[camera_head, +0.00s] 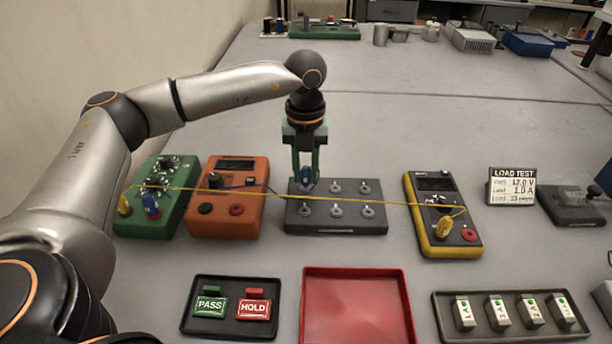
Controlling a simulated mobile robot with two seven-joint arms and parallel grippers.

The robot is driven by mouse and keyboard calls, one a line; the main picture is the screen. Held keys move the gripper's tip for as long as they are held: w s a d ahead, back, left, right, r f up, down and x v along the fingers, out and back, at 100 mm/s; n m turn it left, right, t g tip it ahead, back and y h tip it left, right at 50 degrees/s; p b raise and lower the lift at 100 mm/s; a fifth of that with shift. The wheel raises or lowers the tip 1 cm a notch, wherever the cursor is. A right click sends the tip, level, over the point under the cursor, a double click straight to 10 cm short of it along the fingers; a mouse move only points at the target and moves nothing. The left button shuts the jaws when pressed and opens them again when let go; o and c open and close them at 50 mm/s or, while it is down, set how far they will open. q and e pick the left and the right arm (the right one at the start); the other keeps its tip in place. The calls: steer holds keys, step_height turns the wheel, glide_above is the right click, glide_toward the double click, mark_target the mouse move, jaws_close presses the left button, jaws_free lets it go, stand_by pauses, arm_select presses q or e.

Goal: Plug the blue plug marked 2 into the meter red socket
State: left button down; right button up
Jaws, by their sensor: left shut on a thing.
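My left gripper (306,176) points down over the grey block and is shut on a blue plug (306,174). The plug is at the back left of the block; I cannot tell whether it touches it, nor read its marking. The yellow meter (427,210) stands to the right of the block. Its red socket (469,235) is at the front right of its face and looks empty. A yellow plug (445,226) stands in the meter beside that socket. My right gripper is out of view.
The grey block (335,226) carries several ring-topped posts. A yellow cable (370,201) stretches across it from the green box (170,219) to the meter. An orange box (232,221), a LOAD TEST sign (512,186), a red tray (357,272) and label trays stand around.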

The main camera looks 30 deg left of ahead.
mark_target(306, 168)
arm_select(q)
steer(key=shift+r+p, duration=1.7)
steer(key=shift+r, duration=0.8)
